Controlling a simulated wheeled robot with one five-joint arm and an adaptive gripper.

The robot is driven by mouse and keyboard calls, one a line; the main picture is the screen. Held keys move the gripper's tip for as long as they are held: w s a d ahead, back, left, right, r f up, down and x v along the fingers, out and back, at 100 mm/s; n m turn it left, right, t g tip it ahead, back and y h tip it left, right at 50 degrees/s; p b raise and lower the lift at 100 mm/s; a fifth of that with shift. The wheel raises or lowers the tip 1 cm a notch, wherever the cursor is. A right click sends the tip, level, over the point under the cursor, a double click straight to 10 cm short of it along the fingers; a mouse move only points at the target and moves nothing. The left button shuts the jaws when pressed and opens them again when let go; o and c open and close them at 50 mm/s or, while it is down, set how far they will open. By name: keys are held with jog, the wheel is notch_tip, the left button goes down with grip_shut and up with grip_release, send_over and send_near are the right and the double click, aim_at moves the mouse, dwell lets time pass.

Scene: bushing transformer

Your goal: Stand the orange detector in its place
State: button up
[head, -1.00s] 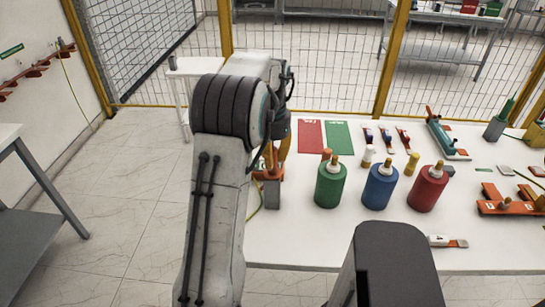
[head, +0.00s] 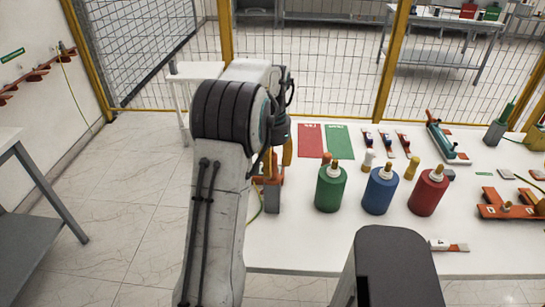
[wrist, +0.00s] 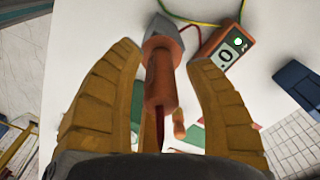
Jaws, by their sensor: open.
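In the wrist view the orange detector (wrist: 160,82), a flanged cylinder with a thin red tip, lies between the two yellow fingers. Its flange meets a grey block (wrist: 161,32), and it appears to stand in it. In the head view the grey block (head: 272,197) is at the table's left edge, and my arm partly hides the detector above it. My gripper (wrist: 170,60) is open around the detector, with a gap showing on each side. Its yellow fingers also show, partly hidden, in the head view.
Green (head: 330,188), blue (head: 380,190) and red (head: 428,191) bottles stand to the right. Red (head: 310,140) and green (head: 339,141) mats lie behind. Floor left of the table is clear.

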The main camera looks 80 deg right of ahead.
notch_tip(320, 180, up, 12)
jog(key=shift+f, duration=0.15)
dwell(0.5)
jog(key=shift+w+r, duration=0.1)
jog(key=shift+r, duration=0.1)
jog(key=w+a+r+n+t+h, duration=0.1)
jog(key=w+a+n, duration=0.5)
jog(key=w+a, duration=0.45)
jog(key=w+a+r+n, duration=0.1)
jog(key=w+a+n, duration=0.55)
jog(key=w, duration=0.65)
jog(key=w+a+f+n+t, duration=0.2)
jog(key=a+n, duration=0.4)
jog(key=a, duration=1.2)
jog(key=s+a+f+n, duration=0.2)
jog(key=a+f+n, duration=0.1)
jog(key=a, duration=0.2)
jog(key=s+a+f+n+t+y, duration=0.1)
jog(key=s+a+f+n, duration=0.2)
jog(key=a+n, duration=0.1)
jog(key=shift+a, duration=0.65)
